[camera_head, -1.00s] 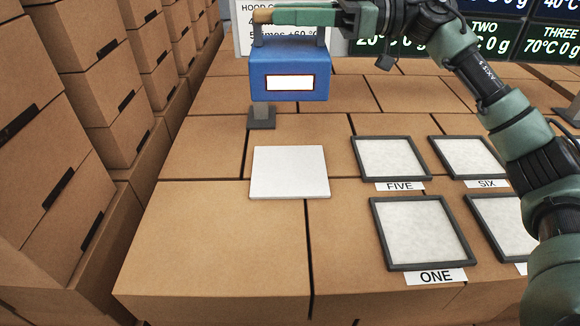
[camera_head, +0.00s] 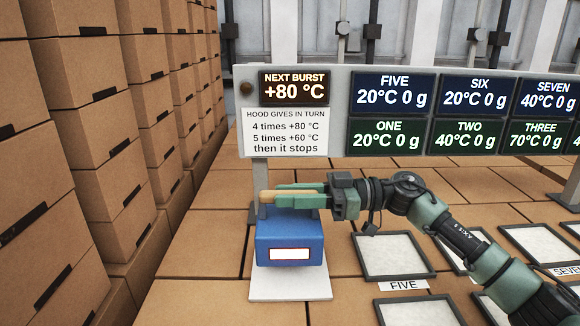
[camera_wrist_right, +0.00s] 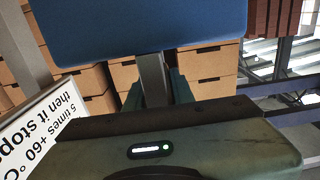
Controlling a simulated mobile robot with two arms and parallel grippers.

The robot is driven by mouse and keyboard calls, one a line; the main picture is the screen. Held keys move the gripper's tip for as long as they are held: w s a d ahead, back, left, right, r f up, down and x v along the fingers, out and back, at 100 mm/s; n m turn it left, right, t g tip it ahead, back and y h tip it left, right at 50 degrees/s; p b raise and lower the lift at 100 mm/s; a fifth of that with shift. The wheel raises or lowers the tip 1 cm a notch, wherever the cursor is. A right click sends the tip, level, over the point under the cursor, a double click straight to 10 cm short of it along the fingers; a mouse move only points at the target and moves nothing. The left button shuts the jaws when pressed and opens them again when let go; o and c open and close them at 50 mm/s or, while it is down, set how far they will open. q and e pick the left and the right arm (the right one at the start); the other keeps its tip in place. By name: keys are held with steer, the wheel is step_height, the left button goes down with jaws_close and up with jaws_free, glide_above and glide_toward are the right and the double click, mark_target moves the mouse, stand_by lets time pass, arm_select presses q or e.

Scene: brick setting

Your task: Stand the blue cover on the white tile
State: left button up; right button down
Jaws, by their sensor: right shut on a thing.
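The blue cover (camera_head: 290,241) is a box with a white panel on its front and a tan handle on top. My right gripper (camera_head: 287,197) is shut on this handle, reaching in from the right. The cover is upright over the white tile (camera_head: 290,288), whose front part shows below it. Whether the cover touches the tile or is slightly above it I cannot tell. In the right wrist view the cover's blue side (camera_wrist_right: 130,25) fills the top. My left gripper is not in view.
A sign board (camera_head: 286,132) and several temperature displays (camera_head: 395,95) stand behind the cover. Framed pale pads, one labelled FIVE (camera_head: 391,256), lie to the right. Stacked cardboard boxes (camera_head: 110,150) line the left. The brown surface left of the tile is clear.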

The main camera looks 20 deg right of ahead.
mark_target(290, 218)
steer(key=shift+f, duration=0.75)
steer(key=shift+f+p, duration=0.35)
steer(key=shift+f, duration=1.55)
steer(key=shift+f, duration=0.1)
steer(key=c, duration=1.2)
jaws_free()
steer(key=shift+f, duration=0.35)
steer(key=shift+s, duration=0.15)
steer(key=shift+r, duration=0.1)
steer(key=shift+d, duration=0.2)
steer(key=b+v, duration=0.4)
steer(key=v, duration=0.7)
steer(key=shift+d, duration=0.3)
